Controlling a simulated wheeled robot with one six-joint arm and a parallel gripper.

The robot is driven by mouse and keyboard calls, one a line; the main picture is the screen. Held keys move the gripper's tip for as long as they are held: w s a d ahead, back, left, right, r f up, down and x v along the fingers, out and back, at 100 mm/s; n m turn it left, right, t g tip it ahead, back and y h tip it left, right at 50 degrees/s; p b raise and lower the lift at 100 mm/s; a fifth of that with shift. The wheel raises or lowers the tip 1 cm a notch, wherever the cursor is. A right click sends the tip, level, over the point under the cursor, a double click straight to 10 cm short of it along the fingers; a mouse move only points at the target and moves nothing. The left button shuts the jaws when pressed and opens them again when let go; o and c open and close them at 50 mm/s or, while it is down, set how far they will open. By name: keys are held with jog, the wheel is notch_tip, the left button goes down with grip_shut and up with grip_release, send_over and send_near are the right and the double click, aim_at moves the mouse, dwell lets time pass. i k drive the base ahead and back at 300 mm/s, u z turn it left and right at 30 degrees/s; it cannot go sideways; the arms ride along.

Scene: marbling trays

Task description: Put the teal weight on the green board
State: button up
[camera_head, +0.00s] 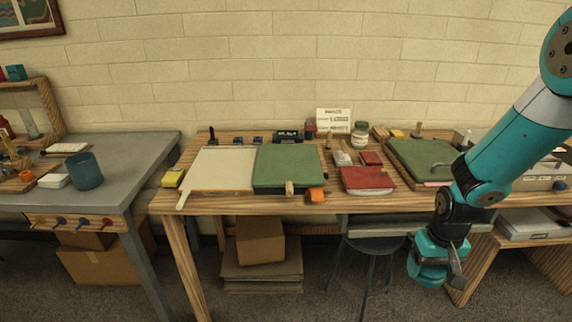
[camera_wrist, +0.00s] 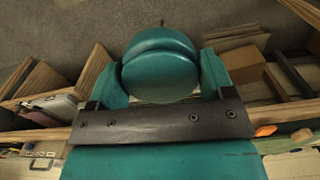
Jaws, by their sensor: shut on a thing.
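My gripper (camera_head: 438,268) hangs low in front of the wooden table, right of the stool. In the wrist view my gripper (camera_wrist: 160,75) is shut on the teal weight (camera_wrist: 160,68), a round, thick teal piece between its two teal fingers. In the head view the weight blends with the teal gripper and cannot be clearly told apart. A green board (camera_head: 289,165) lies at the middle of the wooden table, left of and above my gripper. Another green surface (camera_head: 420,158) lies on the table's right part, partly behind my arm. The top of the middle green board looks clear.
The wooden table's front edge (camera_head: 330,206) lies between my gripper and the boards. A cream tray (camera_head: 222,168), a red block (camera_head: 368,179) and an orange piece (camera_head: 317,195) lie near the middle green board. A dark stool (camera_head: 368,250) stands below the table.

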aim_at(288, 169)
jog(key=u, duration=0.5)
jog(key=i, duration=0.85)
jog(key=u, duration=0.6)
